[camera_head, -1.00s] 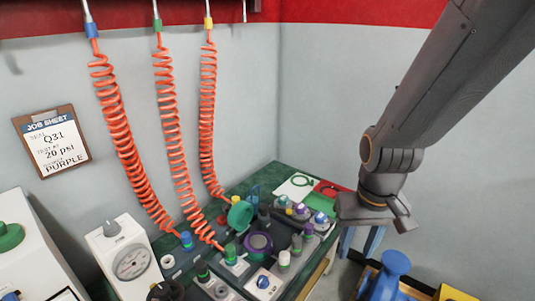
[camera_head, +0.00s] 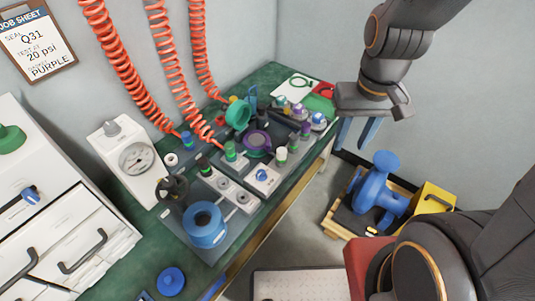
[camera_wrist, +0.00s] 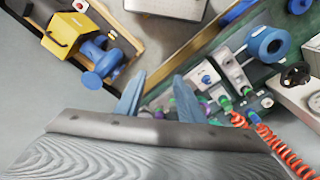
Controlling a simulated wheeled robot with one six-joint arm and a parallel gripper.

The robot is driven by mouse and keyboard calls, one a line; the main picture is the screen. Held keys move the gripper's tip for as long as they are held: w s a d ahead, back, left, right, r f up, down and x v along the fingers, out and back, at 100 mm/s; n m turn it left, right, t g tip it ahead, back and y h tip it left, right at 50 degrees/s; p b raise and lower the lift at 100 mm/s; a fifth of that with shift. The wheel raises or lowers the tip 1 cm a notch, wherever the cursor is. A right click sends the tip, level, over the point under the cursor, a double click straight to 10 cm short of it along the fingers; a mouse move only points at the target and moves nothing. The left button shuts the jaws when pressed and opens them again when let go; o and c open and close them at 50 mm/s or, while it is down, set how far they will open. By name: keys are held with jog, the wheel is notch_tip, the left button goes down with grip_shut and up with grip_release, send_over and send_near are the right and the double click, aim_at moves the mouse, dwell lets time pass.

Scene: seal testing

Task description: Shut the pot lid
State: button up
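A round pot with a purple ring (camera_head: 257,143) sits on the grey plate in the middle of the bench. A green disc (camera_head: 238,115), which looks like the pot lid, stands raised on edge at the pot's back left, so the pot looks open. My gripper (camera_head: 358,132) hangs to the right of the bench, well apart from the pot and lid. Its blue fingers are spread with nothing between them; they also show in the wrist view (camera_wrist: 158,95). In the wrist view the pot area is partly hidden behind a finger.
Orange coiled hoses (camera_head: 172,80) hang over the bench's back left. Knobs and small fittings crowd around the pot. A blue flanged part (camera_head: 204,225) and a gauge box (camera_head: 133,158) stand nearer. A blue valve (camera_head: 378,190) and yellow case (camera_head: 433,203) are on the floor right.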

jog(key=shift+w, duration=0.1)
jog(key=c, duration=0.3)
jog(key=w+a, duration=0.1)
jog(key=w, duration=0.1)
jog(key=w+a+n, duration=0.1)
jog(key=w, duration=0.2)
jog(key=w+a+n, duration=0.1)
jog(key=w, duration=0.2)
jog(key=shift+w+a+r+p, duration=0.25)
jog(key=shift+a+r+p, duration=0.05)
grip_shut()
jog(key=n+t+y+p, duration=0.2)
jog(key=n+y, duration=0.1)
jog(key=n, duration=0.5)
send_over(235, 115)
jog(key=w, duration=0.7)
notch_tip(235, 115, down, 5)
notch_tip(235, 115, down, 9)
jog(key=p, duration=0.6)
jog(key=shift+f, duration=0.15)
